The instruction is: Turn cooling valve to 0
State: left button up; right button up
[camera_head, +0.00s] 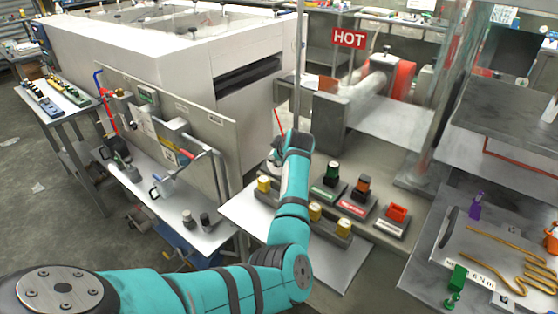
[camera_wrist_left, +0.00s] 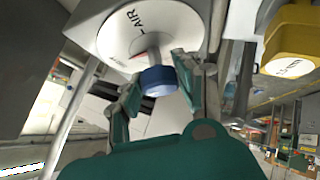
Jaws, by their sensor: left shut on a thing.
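In the left wrist view a white round dial (camera_wrist_left: 110,40) carries black lettering, of which "AIR" is readable. A blue knob (camera_wrist_left: 158,82) stands out from it on a pale stem. My left gripper (camera_wrist_left: 157,88) has a finger on each side of the blue knob and is shut on it. In the head view my left gripper (camera_head: 290,145) is over the bench, and my own arm hides the knob and most of the dial. A thin red pointer (camera_head: 279,121) sticks up beside the hand. I cannot read the valve's setting. My right gripper is not in view.
Yellow knobs (camera_head: 264,184) stand close beside my left arm. A green-and-black switch (camera_head: 331,174), an orange-topped switch (camera_head: 362,187) and a red-orange switch (camera_head: 397,213) are to its right. A "HOT" sign (camera_head: 349,38) hangs behind. Orange bent tubes (camera_head: 497,262) lie at the right.

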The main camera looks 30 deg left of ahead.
pick_arm(q)
jog(key=shift+n+g+b, duration=0.3)
dwell(0.4)
jog(key=o, duration=1.2)
jog(key=shift+a, duration=0.1)
jog(key=shift+s+d+r, duration=0.1)
jog(key=shift+d+r, duration=0.1)
jog(key=shift+r, duration=0.05)
jog(key=v, duration=0.7)
